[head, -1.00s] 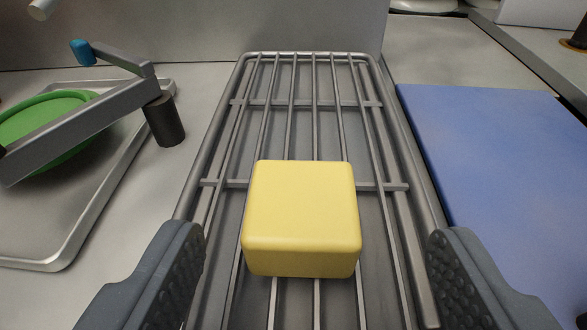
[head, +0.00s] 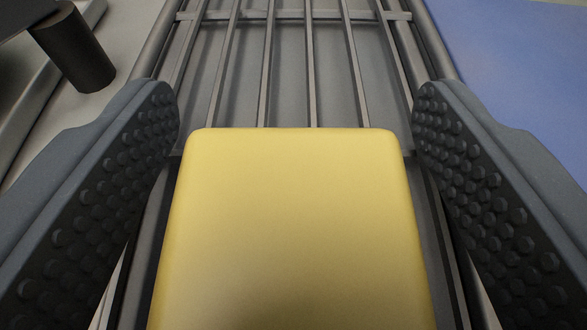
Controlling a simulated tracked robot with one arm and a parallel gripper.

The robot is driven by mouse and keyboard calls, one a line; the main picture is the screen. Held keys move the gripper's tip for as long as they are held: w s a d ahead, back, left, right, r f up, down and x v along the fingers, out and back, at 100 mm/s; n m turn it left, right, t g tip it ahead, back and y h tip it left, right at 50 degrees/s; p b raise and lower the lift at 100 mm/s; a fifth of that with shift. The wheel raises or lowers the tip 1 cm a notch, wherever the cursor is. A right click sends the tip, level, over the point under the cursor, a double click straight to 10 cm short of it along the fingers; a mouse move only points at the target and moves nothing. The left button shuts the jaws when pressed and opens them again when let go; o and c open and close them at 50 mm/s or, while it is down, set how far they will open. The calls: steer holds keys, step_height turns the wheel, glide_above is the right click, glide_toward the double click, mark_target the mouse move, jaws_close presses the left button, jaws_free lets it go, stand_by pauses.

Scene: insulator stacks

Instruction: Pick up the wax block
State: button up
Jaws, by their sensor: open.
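The wax block (head: 292,230) is a yellow block with rounded edges, large in the lower middle of the head view. It sits on a grey metal wire rack (head: 290,15). My gripper (head: 297,115) is open, with one studded dark grey finger on each side of the block. A narrow gap shows between the block and each finger, so neither appears to touch it. The block's near end is cut off by the bottom edge of the picture.
A blue board (head: 520,60) lies to the right of the rack. A dark cylinder (head: 72,45) on a grey bar stands at the upper left. The rack beyond the block is empty.

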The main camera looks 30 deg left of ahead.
mark_target(295, 137)
steer(key=c, duration=1.1)
steer(key=shift+o, duration=0.2)
steer(key=shift+r, duration=0.15)
steer(key=shift+r+p, duration=0.6)
steer(key=shift+r, duration=1)
steer(key=s+r+b, duration=0.1)
steer(key=s+b, duration=0.3)
steer(key=s, duration=1.2)
steer(key=shift+r, duration=0.2)
